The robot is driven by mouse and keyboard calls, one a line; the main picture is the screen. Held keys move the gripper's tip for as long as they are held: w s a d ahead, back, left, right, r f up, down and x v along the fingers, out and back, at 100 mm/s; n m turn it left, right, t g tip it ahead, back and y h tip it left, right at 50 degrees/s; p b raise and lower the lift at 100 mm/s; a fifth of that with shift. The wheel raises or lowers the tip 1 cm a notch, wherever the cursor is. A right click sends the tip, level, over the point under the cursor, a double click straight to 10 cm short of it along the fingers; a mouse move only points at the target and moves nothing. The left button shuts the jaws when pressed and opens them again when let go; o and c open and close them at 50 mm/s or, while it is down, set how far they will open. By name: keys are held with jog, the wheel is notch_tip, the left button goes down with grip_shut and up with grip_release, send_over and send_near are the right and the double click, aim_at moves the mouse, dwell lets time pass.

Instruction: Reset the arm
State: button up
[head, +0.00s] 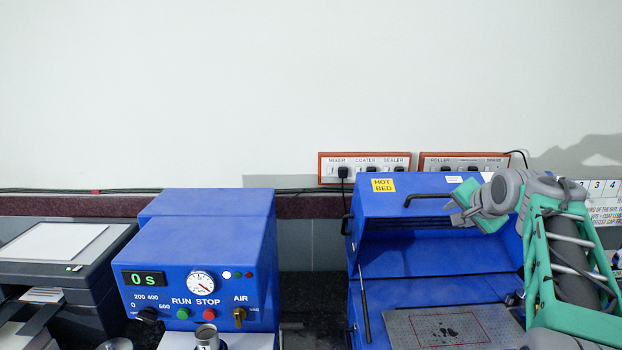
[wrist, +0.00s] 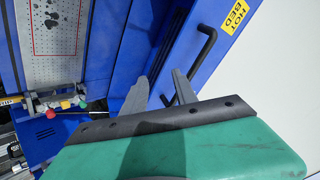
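My arm reaches in from the right in the head view, its green and grey links in front of the right side of the blue hot bed machine (head: 420,260). My gripper (head: 458,208) is near the machine's raised front lid, just right of its black handle (head: 428,198). In the wrist view, the two grey fingers of my gripper (wrist: 160,92) stand apart with nothing between them. The black handle (wrist: 195,65) shows beyond the fingers, and I see no contact with it.
A blue press with a timer (head: 200,270) stands left of the hot bed, and a dark printer-like device (head: 60,260) is at far left. Switch panels (head: 365,168) are on the wall behind. The perforated bed plate (head: 400,325) lies inside the open machine. The wall space above is clear.

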jog(key=s+f+n+g, duration=0.2)
jog(key=s+f, duration=0.2)
jog(key=f, duration=0.3)
jog(key=s+f+n+g, duration=0.15)
jog(key=s+f, duration=0.25)
jog(key=f, duration=0.4)
jog(key=s+a+f+n+g, duration=0.4)
jog(key=s+f, duration=0.3)
jog(key=s, duration=0.4)
jog(key=s+a+f+g, duration=0.1)
jog(key=s+a+f, duration=0.3)
jog(key=s+a, duration=0.65)
jog(key=w+a+r+n+t+y+b, duration=0.1)
jog(key=a+r+n, duration=0.3)
jog(key=a, duration=0.5)
jog(key=shift+a+r+t, duration=0.35)
jog(key=shift+r+t, duration=0.05)
jog(key=shift+t, duration=0.25)
jog(key=shift+w, duration=0.1)
